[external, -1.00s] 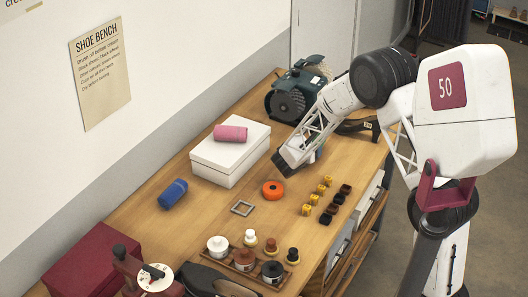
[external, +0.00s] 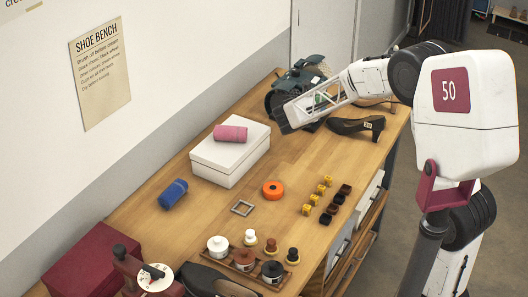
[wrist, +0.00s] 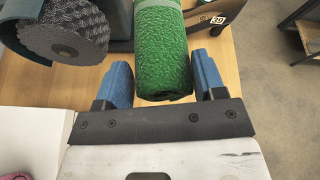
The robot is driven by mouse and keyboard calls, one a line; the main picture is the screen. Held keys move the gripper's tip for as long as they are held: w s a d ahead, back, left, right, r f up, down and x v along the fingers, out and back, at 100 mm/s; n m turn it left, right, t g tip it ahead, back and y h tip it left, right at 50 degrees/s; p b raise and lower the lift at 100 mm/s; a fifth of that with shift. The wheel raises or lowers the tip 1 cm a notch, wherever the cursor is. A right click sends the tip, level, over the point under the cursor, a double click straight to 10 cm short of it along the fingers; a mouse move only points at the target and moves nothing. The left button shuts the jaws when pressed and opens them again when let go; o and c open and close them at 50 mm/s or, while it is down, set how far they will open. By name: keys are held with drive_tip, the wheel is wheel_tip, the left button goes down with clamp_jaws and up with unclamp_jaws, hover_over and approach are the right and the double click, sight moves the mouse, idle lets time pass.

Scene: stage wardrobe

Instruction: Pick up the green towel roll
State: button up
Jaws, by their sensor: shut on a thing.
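The green towel roll (wrist: 160,50) is large and textured in the wrist view, between the two blue fingers of my gripper (wrist: 163,80). My gripper is shut on it. In the external view only a small green part of the roll (external: 321,98) shows through my arm's white lattice; my arm hides the rest. My gripper's dark end (external: 284,118) is in front of the grinding machine, and the roll appears to be above the bench.
The grinder (external: 296,80) is close on the left in the wrist view, with a black heeled shoe (external: 356,127) at right. A pink roll (external: 230,133) lies on a white box (external: 236,165).

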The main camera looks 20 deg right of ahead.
wheel_tip(320, 180, up, 10)
idle(0.4)
